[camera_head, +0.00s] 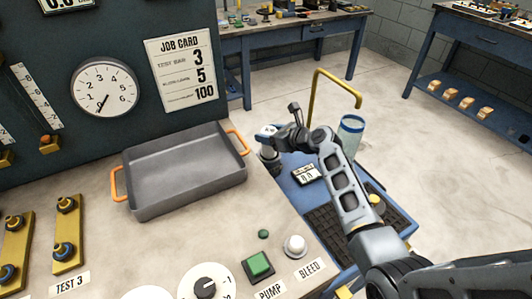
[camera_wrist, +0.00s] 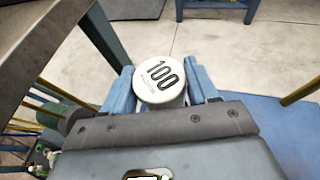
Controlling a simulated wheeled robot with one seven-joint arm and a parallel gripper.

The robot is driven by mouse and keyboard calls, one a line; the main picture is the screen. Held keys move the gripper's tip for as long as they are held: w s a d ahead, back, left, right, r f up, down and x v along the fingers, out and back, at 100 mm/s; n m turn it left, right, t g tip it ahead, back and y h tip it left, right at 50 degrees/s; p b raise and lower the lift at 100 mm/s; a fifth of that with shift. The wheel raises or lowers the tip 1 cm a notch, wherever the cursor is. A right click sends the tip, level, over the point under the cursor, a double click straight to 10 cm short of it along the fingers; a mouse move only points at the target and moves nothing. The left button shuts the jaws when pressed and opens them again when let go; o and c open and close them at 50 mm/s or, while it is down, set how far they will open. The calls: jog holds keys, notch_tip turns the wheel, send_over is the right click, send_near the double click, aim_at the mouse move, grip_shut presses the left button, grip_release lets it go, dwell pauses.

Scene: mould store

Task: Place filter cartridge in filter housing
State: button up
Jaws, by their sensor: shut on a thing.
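The filter cartridge (camera_wrist: 160,80) has a round white end cap marked "100" and sits between the two blue fingers of my gripper (camera_wrist: 162,88) in the wrist view. In the head view my gripper (camera_head: 276,136) holds it at the far right corner of the bench, just right of the grey tray, above the blue cart. The cartridge's white top (camera_head: 267,131) shows there; its lower part is partly hidden. A clear cylinder with a blue rim (camera_head: 351,125), perhaps the filter housing, stands upright to the right, behind my arm. I cannot tell whether it is empty.
A grey tray (camera_head: 158,207) with orange handles lies empty on the bench. A blue cart (camera_head: 295,190) carries a small label card (camera_head: 306,174) and a black grid mat (camera_head: 327,232). A yellow bent pipe (camera_head: 335,80) rises behind. Green PUMP button (camera_head: 258,264) and BLEED knob (camera_head: 294,245) are in front.

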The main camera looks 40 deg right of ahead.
aim_at(270, 148)
jog(key=shift+f+b, duration=0.7)
jog(key=shift+f, duration=2.35)
jog(key=shift+f, duration=0.15)
jog(key=o, duration=1.1)
jog(key=shift+r, duration=0.2)
jog(key=p+v, duration=0.1)
jog(key=v, duration=1.1)
jog(key=shift+p, duration=0.35)
jog(key=shift+d+f, duration=0.1)
